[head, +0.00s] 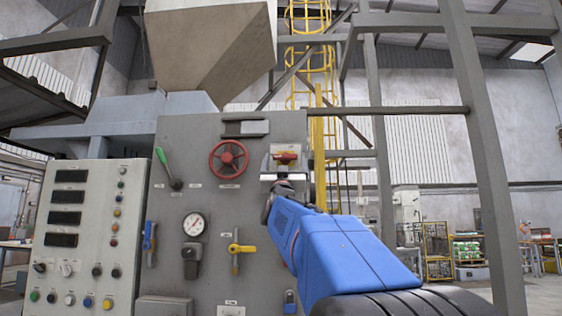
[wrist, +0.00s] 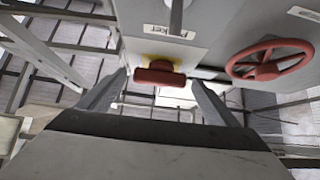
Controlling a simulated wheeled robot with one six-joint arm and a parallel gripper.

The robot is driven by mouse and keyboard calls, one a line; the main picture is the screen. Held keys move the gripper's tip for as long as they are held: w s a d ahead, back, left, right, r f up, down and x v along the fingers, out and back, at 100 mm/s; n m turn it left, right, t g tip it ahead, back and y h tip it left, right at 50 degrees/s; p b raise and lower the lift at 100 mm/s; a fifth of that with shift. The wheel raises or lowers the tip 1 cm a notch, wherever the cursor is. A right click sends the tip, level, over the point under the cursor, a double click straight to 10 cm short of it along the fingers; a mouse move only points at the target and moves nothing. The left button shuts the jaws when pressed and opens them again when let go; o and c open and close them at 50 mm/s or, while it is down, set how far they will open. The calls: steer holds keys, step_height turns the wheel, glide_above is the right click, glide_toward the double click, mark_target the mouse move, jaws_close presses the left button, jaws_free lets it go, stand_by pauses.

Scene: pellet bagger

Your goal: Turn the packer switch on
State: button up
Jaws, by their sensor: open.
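The packer switch is a red handle on a yellow plate (head: 285,157), set on a pale box at the upper right of the grey panel (head: 190,250). In the wrist view the red handle (wrist: 160,76) shows between the fingertips, with a partly readable label (wrist: 170,32) on its box. In the wrist view my gripper (wrist: 158,95) is open, one finger on each side of the handle. I cannot tell whether the fingers touch it.
A red handwheel (head: 229,160) is left of the switch; it also shows at right in the wrist view (wrist: 268,64). A green lever (head: 166,168), gauge (head: 194,224) and yellow valve handle (head: 241,249) share the panel. A yellow post (head: 319,150) stands close right of the switch.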

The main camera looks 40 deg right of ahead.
steer(key=shift+w+d+r, duration=0.1)
steer(key=shift+r, duration=0.1)
steer(key=c, duration=1.1)
steer(key=shift+o, duration=0.2)
